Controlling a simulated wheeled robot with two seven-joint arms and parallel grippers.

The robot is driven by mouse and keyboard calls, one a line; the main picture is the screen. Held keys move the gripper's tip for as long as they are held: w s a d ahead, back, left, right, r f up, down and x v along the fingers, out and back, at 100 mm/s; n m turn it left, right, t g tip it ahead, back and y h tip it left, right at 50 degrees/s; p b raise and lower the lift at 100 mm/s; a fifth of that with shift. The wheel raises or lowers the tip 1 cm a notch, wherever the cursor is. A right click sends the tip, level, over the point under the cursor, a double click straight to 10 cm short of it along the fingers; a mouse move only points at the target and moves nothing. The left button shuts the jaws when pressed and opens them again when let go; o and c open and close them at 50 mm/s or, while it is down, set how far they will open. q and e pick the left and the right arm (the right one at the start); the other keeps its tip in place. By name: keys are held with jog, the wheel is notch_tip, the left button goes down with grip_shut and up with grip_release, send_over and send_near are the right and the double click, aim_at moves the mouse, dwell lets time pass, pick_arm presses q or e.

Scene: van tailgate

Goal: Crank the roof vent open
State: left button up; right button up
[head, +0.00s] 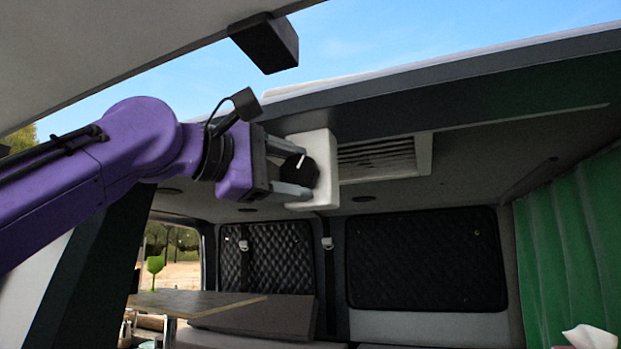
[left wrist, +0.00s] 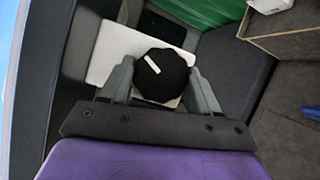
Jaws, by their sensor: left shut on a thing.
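The vent crank is a round black knob (head: 299,170) with a white mark, on a white housing (head: 326,165) under the van's roof edge. My left gripper (head: 292,174) is shut on the knob, with one finger on each side of it. In the left wrist view the knob (left wrist: 160,77) sits between the two grey fingers, its white mark slanting up to the left. The roof vent (head: 380,160) is a slatted panel in a pale frame just right of the housing. My right gripper is not in view.
The raised tailgate (head: 150,40) hangs at upper left, with a dark block (head: 264,42) at its edge. A green curtain (head: 575,240) hangs at right. A table (head: 190,302) with a green glass (head: 154,266) is inside at lower left.

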pick_arm(q)
jog(key=shift+s+a+r, duration=0.2)
jog(key=shift+a+r, duration=0.05)
jog(key=shift+r, duration=0.4)
jog(key=shift+o, duration=0.6)
jog(key=shift+r, duration=0.1)
jog(key=o, duration=0.9)
jog(key=shift+w+d, duration=0.1)
jog(key=shift+d, duration=0.05)
jog(key=shift+f, duration=0.2)
